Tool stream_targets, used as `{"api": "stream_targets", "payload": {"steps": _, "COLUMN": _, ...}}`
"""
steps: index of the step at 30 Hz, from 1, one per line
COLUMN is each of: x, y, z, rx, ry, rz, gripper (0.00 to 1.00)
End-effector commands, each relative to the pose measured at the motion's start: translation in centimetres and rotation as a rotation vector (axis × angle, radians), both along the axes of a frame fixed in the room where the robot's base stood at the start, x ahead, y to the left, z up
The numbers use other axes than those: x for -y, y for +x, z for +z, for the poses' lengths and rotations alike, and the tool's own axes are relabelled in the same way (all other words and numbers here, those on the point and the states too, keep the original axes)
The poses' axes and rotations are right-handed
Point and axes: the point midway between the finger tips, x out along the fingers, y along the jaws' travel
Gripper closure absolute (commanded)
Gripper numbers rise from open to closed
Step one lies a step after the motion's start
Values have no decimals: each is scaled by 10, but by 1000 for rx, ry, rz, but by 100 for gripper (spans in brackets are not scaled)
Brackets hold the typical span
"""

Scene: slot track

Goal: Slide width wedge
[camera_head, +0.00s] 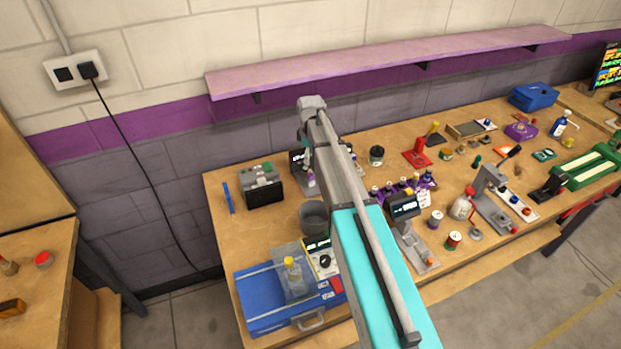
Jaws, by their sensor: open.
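I cannot tell for sure which part is the width wedge. A blue flat device (262,290) sits at the near left corner of the workbench. A greyish, see-through piece (292,284) with a yellow top (289,262) stands on it, and a grey handle (311,321) is at its front. A pale panel with a dark knob (324,260) adjoins it on the right, partly hidden by my arm. My arm rises from the bottom and crosses the middle of the bench. My gripper is not clearly seen; it seems hidden behind the arm.
The wooden workbench (222,203) holds a grey cup (313,218), a grey-black box (261,186), a blue pen-like item (228,198) and a small black display (403,207). Several tools and bottles crowd the right. A pink shelf (390,62) overhangs the back.

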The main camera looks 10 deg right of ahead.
Motion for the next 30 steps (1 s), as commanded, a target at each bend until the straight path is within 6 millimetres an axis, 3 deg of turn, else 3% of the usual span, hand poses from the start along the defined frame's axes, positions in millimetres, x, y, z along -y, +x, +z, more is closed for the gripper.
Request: {"api": "stream_targets", "payload": {"steps": 30, "x": -2, "y": 0, "z": -77, "rx": 0, "ry": 0, "rz": 2, "gripper": 38}}
